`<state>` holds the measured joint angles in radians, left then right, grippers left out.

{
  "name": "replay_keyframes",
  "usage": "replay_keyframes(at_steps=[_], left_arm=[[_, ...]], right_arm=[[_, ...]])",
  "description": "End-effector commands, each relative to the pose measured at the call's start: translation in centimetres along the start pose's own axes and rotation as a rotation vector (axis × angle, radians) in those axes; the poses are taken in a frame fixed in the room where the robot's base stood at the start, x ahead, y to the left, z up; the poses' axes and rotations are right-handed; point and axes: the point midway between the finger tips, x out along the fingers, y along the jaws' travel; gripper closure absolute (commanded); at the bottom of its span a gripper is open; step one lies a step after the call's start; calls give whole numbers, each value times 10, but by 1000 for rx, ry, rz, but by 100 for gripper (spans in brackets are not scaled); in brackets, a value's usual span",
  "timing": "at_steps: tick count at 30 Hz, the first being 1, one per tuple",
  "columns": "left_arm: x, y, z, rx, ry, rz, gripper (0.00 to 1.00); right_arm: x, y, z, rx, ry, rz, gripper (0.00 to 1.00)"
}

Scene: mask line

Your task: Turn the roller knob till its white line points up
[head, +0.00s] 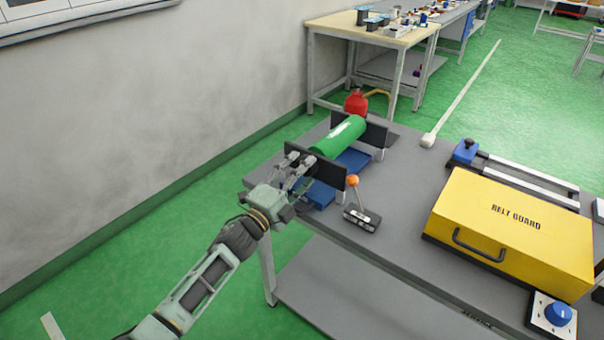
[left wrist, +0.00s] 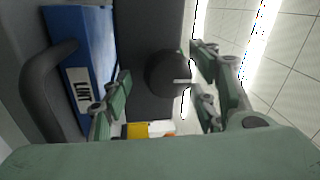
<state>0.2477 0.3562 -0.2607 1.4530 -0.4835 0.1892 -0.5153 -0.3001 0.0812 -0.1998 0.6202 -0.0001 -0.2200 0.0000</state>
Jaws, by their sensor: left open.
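The green roller (head: 338,137) lies between two dark upright plates on the table. My left gripper (head: 299,168) is open at the near plate (head: 328,172), and the knob is hidden behind it in the head view. In the left wrist view, the dark round knob (left wrist: 164,73) sits on the dark plate. Its white line (left wrist: 182,81) runs to the right in that picture, the side where the ceiling shows. The fingers of my left gripper (left wrist: 159,82) stand apart on both sides of the knob. I cannot tell whether they touch it. My right gripper is not in view.
A blue bin labelled LINT (left wrist: 78,60) is beside the knob. A lever with an orange ball (head: 352,181) stands close to the gripper. A red container (head: 356,102) is behind the roller. A yellow belt guard (head: 515,232) and a blue dial (head: 558,314) are at the right.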

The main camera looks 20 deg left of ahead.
Motion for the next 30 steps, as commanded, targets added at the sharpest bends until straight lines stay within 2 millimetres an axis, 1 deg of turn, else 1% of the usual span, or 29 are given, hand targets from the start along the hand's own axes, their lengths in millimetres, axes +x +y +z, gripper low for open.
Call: replay_keyframes(at_steps=[5,8,11,18,22,27,30], left_arm=[[0,-2,0,0,0,-3,45],[-5,-2,0,0,0,-3,45],[-18,-1,0,0,1,-2,45],[-66,0,0,0,0,1,45],[-90,0,0,-1,0,1,45],[-111,0,0,-1,0,-1,45],[-117,0,0,0,0,-1,45]], right_arm=[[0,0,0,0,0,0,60],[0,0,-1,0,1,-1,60],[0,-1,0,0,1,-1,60],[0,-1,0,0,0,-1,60],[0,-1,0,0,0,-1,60],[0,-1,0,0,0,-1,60],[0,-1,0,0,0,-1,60]])
